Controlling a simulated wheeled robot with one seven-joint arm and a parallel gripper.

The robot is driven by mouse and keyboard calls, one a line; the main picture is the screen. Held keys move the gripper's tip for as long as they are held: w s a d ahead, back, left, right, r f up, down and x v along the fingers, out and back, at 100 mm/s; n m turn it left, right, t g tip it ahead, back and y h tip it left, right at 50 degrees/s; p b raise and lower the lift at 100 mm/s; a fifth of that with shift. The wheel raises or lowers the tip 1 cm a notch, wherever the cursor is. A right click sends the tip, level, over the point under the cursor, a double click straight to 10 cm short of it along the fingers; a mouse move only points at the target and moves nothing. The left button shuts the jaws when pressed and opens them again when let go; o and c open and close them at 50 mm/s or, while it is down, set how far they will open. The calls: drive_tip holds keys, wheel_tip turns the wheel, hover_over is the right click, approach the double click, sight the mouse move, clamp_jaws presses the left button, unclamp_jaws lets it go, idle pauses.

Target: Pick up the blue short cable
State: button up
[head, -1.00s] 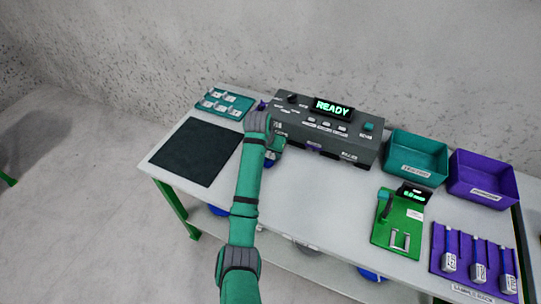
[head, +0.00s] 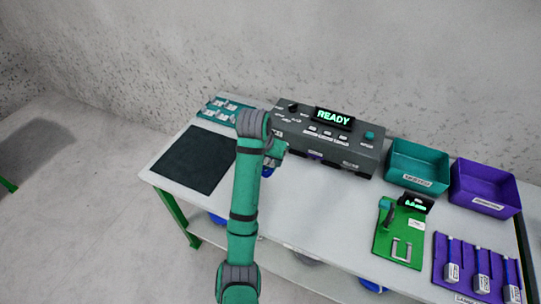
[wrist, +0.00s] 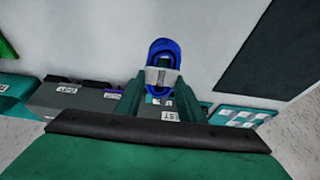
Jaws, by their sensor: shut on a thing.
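The blue short cable is a coil (wrist: 161,48) with a white label band, and it sits between the fingertips in the wrist view. My gripper (wrist: 161,90) is shut on it at the label. The label print is too small to read. In the head view my gripper (head: 270,166) is in front of the grey tester box, partly hidden by my own arm. A bit of blue shows below it there. The cable appears held above the white table (head: 318,205).
The grey box (head: 345,150) with a READY display stands behind. A dark mat (head: 194,160) and teal rack (head: 222,108) lie left. Teal (head: 418,180) and purple (head: 484,205) bins, a green fixture (head: 400,240) and a purple cable board (head: 475,291) are right.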

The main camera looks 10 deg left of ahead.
sight(269, 165)
drive_tip(key=s, duration=0.1)
drive_tip(key=s+r, duration=0.1)
drive_tip(key=s, duration=0.1)
drive_tip(key=shift+a+r, duration=0.2)
drive_tip(key=shift+r, duration=0.05)
drive_tip(key=shift+s+d+r, duration=0.1)
drive_tip(key=shift+s+r, duration=0.25)
drive_tip(key=shift+s, duration=0.4)
drive_tip(key=shift+s+d+r, duration=0.1)
drive_tip(key=shift+s+r, duration=0.2)
drive_tip(key=shift+s, duration=0.4)
wheel_tip(269, 165, up, 6)
drive_tip(key=shift+s, duration=0.25)
drive_tip(key=shift+w+d, duration=0.15)
